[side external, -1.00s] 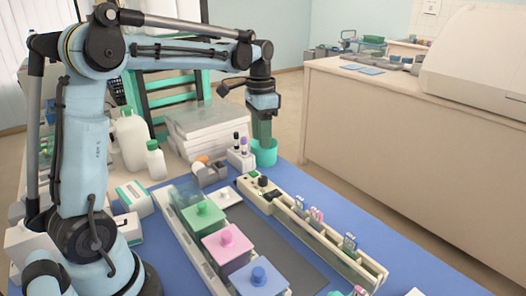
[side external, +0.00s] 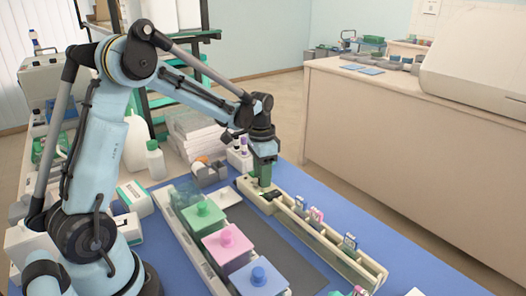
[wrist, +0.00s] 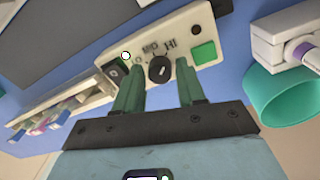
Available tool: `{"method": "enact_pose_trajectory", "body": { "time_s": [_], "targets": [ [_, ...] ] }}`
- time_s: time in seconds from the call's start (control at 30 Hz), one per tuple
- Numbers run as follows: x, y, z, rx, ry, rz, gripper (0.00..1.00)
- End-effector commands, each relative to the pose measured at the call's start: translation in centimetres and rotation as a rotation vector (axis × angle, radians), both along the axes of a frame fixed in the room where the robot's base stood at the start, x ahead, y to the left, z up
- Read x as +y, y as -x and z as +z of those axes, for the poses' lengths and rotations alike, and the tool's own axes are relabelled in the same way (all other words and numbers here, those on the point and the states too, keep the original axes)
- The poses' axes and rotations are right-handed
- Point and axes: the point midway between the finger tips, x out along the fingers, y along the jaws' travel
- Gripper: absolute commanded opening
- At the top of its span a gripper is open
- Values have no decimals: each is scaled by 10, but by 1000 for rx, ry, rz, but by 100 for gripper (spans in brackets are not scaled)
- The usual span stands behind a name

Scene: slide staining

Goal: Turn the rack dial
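The rack dial (wrist: 159,68) is a small black knob on the cream end panel of the slide rack (wrist: 202,22). Printed marks including MID and HI stand beside it; I cannot tell surely which one it points at. The long rack (side external: 335,247) also shows in the side view, with the dial hidden behind my gripper. My gripper (wrist: 157,75) is open, pointing down over the panel. Its two green fingers stand on either side of the dial in the wrist view, with a gap showing around it; contact is not visible. In the side view my gripper (side external: 263,181) is at the rack's far end.
A green square button (wrist: 204,53) is right of the dial. A teal cup (wrist: 287,98) stands close by. Lidded staining jars, green (side external: 203,217), pink (side external: 228,246) and blue (side external: 259,279), stand left of the rack. Slides stick up along the rack.

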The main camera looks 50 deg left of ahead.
Motion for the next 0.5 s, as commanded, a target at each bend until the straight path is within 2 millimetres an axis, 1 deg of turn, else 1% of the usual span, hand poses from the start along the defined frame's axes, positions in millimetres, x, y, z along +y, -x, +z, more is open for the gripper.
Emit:
{"method": "enact_pose_trajectory", "body": {
  "time_s": [0.27, 0.5],
  "targets": [
    [0, 0, -1, 0, 0, 0, 39],
    [0, 0, -1, 0, 0, 0, 3]
  ]
}}
